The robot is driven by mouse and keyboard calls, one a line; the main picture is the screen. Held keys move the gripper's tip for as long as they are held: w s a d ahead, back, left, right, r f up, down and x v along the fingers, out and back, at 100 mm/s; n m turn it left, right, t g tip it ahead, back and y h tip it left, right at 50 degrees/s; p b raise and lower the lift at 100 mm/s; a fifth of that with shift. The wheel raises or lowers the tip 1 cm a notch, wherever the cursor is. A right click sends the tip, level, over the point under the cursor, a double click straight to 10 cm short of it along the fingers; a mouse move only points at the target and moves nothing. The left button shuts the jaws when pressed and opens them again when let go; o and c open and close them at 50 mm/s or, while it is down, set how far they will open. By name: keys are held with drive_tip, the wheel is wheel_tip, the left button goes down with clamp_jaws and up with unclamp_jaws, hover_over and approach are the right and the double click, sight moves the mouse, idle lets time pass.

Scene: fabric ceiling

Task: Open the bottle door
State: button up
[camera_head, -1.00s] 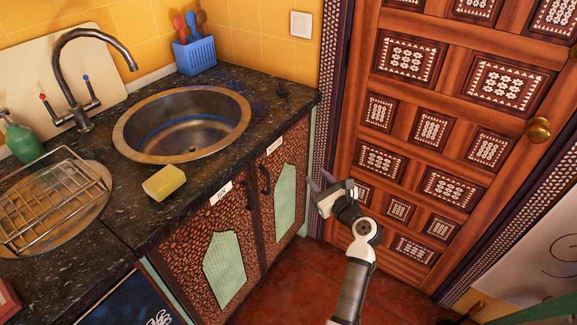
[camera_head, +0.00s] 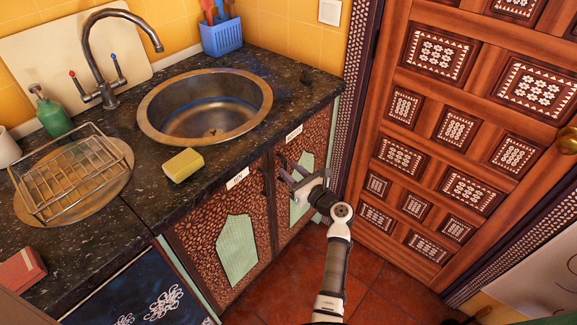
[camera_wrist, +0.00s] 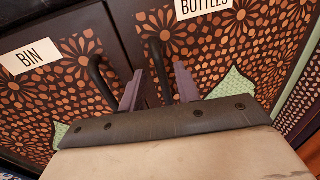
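The bottle door (camera_head: 313,150) is the right one of two patterned cabinet doors under the sink, with a green panel. In the wrist view its white label (camera_wrist: 203,7) reads BOTTLES, cut off at the top. The door is shut. Its dark curved handle (camera_wrist: 160,72) stands upright near the door's left edge. My gripper (camera_head: 287,170) is in front of this door. In the wrist view, the gripper's two purple fingers (camera_wrist: 159,88) are apart, with the bottle handle appearing between them. I cannot tell whether they touch it.
The bin door (camera_wrist: 50,90) with its own dark handle (camera_wrist: 101,82) is just to the left, close to the left finger. A dark countertop (camera_head: 150,215) with a sink (camera_head: 205,105) overhangs above. A wooden door (camera_head: 460,150) stands to the right. Red floor tiles (camera_head: 285,270) lie below.

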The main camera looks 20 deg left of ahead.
drive_tip(key=shift+x, duration=1)
clamp_jaws()
